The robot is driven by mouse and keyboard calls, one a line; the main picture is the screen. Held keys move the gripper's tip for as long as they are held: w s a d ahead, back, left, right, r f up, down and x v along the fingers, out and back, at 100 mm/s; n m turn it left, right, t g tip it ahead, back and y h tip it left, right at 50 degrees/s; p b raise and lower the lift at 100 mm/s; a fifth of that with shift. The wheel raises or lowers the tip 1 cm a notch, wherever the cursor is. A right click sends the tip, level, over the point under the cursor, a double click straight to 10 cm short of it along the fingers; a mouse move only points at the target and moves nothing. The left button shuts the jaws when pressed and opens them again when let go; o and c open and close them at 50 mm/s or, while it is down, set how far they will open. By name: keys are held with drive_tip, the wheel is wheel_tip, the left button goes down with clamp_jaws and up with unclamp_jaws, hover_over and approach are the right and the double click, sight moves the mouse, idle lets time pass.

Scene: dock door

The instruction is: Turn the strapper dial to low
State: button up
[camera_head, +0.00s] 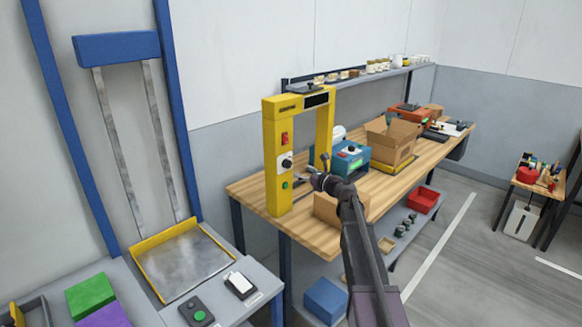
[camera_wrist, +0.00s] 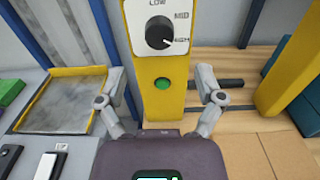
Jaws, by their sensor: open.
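The yellow strapper arch (camera_head: 278,150) stands on the wooden bench. Its black dial (camera_head: 287,161) sits on a white plate on the post's front. In the wrist view the dial (camera_wrist: 160,32) shows a light pointer mark toward the lower right, at the label HIGH. LOW is at the top and MID at the upper right. A green button (camera_wrist: 161,83) is below the dial. My gripper (camera_wrist: 160,86) is open and empty, its fingers apart on either side of the post, lower in the picture than the dial. In the head view my gripper (camera_head: 316,179) is right of the post.
A red switch (camera_head: 284,138) is above the dial. On the bench (camera_head: 245,187) are a blue device (camera_head: 350,158) and an open cardboard box (camera_head: 390,138). A yellow-edged metal platform (camera_head: 188,262) lies left of the bench. The arch's second post (camera_wrist: 292,65) stands at the right.

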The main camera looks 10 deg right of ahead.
sight(289, 165)
drive_tip(key=shift+x, duration=3.4)
drive_tip(key=c, duration=1.1)
drive_tip(key=shift+d, duration=0.15)
drive_tip(key=shift+c, duration=0.2)
